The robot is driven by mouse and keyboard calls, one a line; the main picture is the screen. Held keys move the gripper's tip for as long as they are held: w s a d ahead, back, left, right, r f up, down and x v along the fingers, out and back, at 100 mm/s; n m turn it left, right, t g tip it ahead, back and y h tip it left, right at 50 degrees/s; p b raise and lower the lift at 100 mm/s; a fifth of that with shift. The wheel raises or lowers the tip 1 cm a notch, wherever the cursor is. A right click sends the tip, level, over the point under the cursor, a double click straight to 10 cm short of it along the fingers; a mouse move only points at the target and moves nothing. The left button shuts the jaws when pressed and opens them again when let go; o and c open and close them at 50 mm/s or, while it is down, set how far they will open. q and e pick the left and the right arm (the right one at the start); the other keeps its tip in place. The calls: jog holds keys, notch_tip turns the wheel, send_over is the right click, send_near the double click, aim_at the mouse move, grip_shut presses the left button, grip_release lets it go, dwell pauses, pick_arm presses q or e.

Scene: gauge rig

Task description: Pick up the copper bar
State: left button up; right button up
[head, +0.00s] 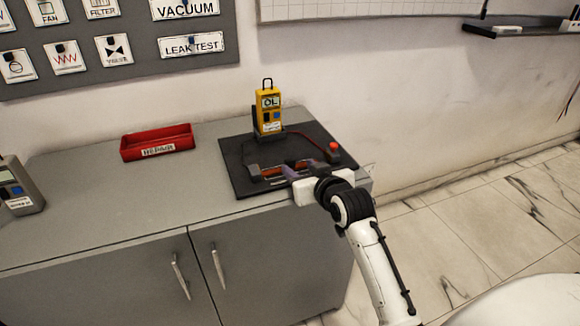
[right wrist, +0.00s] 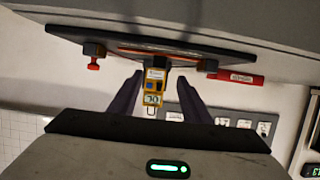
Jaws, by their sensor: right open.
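The copper bar (head: 272,171) lies low across the front part of a black board (head: 235,160) on the grey cabinet. In the head view my right gripper (head: 291,171) partly hides it. In the right wrist view the bar (right wrist: 160,56) shows as a thin reddish-brown strip beyond the fingertips. My right gripper (right wrist: 158,84) is open, its two dark fingers apart with nothing seen held between them. It is close to the bar; I cannot tell whether they touch. My left gripper is not in view.
A yellow meter (head: 268,108) reading "OL" stands at the board's back. A red button (head: 334,146) is at the board's right. A red "REPAIR" tray (head: 157,142) and a grey meter (head: 18,186) stand to the left. The cabinet top (head: 90,195) between is clear.

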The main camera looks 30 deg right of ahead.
aim_at(291, 161)
jog(key=x, duration=0.9)
jog(key=shift+s+d+b, duration=0.1)
jog(key=shift+d+b, duration=0.05)
jog(key=shift+b, duration=0.2)
grip_shut()
